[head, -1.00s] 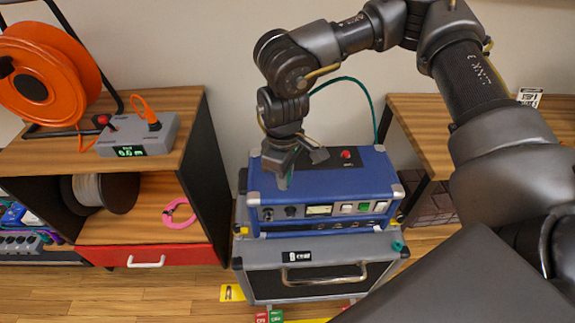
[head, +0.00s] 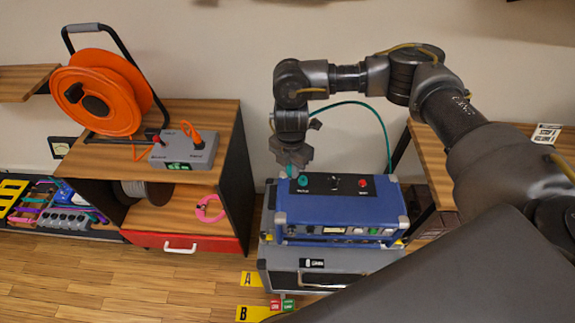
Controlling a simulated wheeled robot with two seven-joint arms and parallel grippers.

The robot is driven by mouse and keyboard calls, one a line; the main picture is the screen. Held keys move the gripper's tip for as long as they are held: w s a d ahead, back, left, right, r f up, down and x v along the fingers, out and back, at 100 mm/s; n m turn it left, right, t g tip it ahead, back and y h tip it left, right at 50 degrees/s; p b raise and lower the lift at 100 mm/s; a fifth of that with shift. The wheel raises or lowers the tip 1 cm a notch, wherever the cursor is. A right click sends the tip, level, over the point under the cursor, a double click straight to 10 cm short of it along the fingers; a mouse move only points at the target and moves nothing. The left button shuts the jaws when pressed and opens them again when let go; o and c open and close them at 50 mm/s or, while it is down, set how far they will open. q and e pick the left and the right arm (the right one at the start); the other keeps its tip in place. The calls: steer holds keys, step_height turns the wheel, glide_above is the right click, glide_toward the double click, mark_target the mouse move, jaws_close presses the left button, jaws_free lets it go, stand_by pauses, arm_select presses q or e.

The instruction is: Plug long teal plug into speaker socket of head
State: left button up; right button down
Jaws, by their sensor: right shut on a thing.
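My right gripper (head: 291,165) is above the back left part of the blue head (head: 345,206), pointing down. It is shut on the long teal plug (head: 290,172), of which only a little teal shows below the fingers. A teal cable (head: 350,103) arcs from behind the gripper to the right and down behind the head. The head's top carries a teal round fitting (head: 303,181), a dark one (head: 335,183) and a red one (head: 363,182); their labels are too small to read. I cannot tell whether the plug touches the head. My left gripper is out of view.
The head stands on a grey-edged speaker cabinet (head: 270,270). A wooden shelf unit (head: 225,130) at left holds an orange cable reel (head: 100,95) and a grey box (head: 185,150). A wooden bench (head: 432,160) stands at right.

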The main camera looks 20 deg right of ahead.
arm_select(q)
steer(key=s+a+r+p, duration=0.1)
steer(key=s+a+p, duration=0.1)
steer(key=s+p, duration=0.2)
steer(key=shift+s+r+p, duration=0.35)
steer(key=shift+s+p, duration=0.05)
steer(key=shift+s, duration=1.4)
arm_select(e)
steer(key=w+d+n, duration=0.3)
steer(key=d+n, duration=0.3)
steer(key=n, duration=0.9)
steer(key=shift+r+n, duration=0.25)
steer(key=shift+n, duration=0.15)
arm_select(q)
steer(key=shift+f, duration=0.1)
arm_select(e)
steer(key=shift+w+f, duration=0.1)
arm_select(q)
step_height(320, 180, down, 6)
steer(key=b, duration=0.6)
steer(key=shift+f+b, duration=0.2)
steer(key=shift+b, duration=0.1)
arm_select(e)
steer(key=shift+f, duration=3.6)
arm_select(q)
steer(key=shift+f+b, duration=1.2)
arm_select(e)
steer(key=shift+f, duration=1.25)
steer(key=c, duration=1.2)
jaws_free()
